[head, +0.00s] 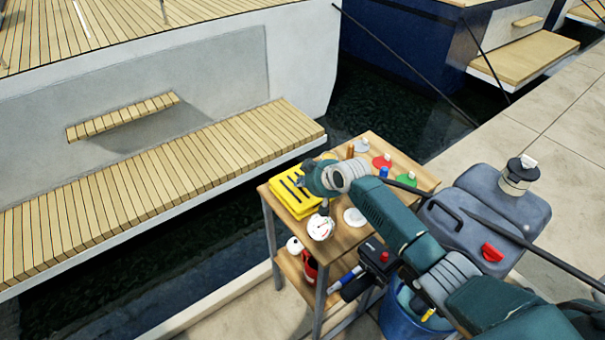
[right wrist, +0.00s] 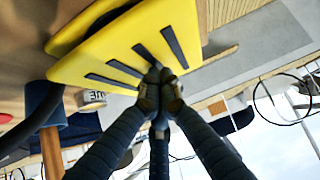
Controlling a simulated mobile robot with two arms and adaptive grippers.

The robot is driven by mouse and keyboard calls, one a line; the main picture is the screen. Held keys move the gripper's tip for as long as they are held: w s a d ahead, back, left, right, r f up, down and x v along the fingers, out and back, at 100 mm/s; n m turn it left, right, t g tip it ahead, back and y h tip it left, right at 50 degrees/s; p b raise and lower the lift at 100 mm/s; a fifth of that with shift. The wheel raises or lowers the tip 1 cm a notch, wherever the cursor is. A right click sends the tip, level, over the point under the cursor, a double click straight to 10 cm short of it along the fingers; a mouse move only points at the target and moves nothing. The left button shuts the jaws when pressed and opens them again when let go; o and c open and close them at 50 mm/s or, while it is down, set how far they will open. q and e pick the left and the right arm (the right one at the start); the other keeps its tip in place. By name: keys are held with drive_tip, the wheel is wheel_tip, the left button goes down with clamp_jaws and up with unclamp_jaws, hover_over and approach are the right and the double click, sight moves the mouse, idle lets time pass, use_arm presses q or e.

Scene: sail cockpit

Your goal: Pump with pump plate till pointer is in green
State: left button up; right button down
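The yellow pump plate (head: 293,200) with dark ribs lies on the left part of the small wooden table. It fills the upper left of the right wrist view (right wrist: 112,48). The round white gauge (head: 320,228) is at the table's front edge; its pointer and coloured zones are too small to read. My right gripper (head: 302,183) is over the pump plate, partly hidden by its own wrist. In the right wrist view my fingertips (right wrist: 160,88) are together at the ribbed face, seemingly touching it, with nothing visible between them. My left gripper is not in view.
The wooden table (head: 343,240) also carries red and green lidded items and a white disc (head: 355,217). Grey jerrycans (head: 488,215) stand to the right, a blue bucket (head: 398,322) below. Water lies between the dock and the boat's slatted platform (head: 150,185).

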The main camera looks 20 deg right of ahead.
sight(305, 192)
drive_tip(key=shift+s+f, duration=0.15)
drive_tip(key=shift+s, duration=0.1)
drive_tip(key=r+p, duration=0.5)
drive_tip(key=shift+w+r, duration=0.2)
drive_tip(key=shift+s+d+b, duration=0.3)
drive_tip(key=shift+s+b, duration=0.35)
drive_tip(key=shift+b, duration=0.15)
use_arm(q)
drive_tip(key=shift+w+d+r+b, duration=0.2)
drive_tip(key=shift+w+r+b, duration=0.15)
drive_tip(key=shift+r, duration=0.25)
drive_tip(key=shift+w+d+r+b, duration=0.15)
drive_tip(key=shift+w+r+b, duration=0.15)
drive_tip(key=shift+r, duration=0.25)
use_arm(e)
drive_tip(key=v, duration=0.8)
drive_tip(key=shift+r, duration=0.25)
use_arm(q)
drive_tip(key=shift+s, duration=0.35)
